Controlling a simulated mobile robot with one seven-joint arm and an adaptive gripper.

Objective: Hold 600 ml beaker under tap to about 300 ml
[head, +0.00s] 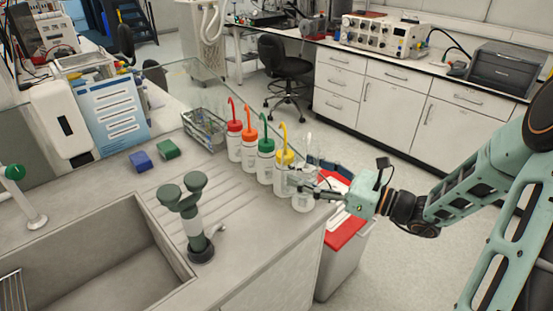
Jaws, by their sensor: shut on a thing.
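My gripper (303,188) is at the right end of the row of wash bottles, near the bench's right edge. It is shut on what looks like the clear glass beaker (296,178), which is hard to make out against the white bottle behind it. Its markings and any contents cannot be read. Whether water runs cannot be seen.
Wash bottles with red (234,140), orange (249,150), green (265,161) and yellow (284,170) tops stand close by my gripper. A wire basket (204,130) and blue (141,161) and green (167,149) sponges lie behind. The ribbed drainboard (222,195) is clear.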

